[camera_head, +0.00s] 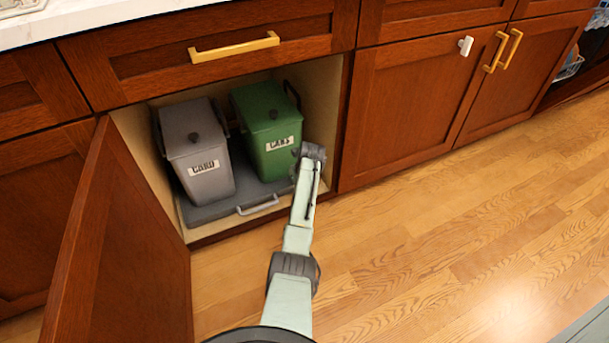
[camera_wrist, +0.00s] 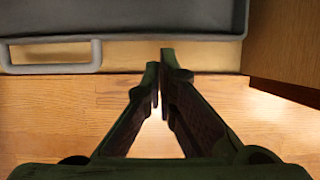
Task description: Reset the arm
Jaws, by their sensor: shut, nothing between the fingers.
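My arm reaches forward in the head view toward the open cabinet, and its end is at the cabinet's right side, near the green bin (camera_head: 268,125). The fingers are not clear there. In the wrist view my gripper (camera_wrist: 160,75) is shut and empty, its fingertips close together over the front edge of the cabinet floor. A grey pull-out tray (camera_wrist: 200,18) with a grey handle (camera_wrist: 50,68) lies beyond the fingertips. The handle also shows in the head view (camera_head: 258,206), left of my arm's end.
A grey lidded bin (camera_head: 205,175) stands beside the green one on the tray. The cabinet door (camera_head: 125,250) stands open at the left. A closed drawer (camera_head: 220,50) is above. Closed cabinets (camera_head: 400,110) are at the right. The wooden floor (camera_head: 470,220) at the right is clear.

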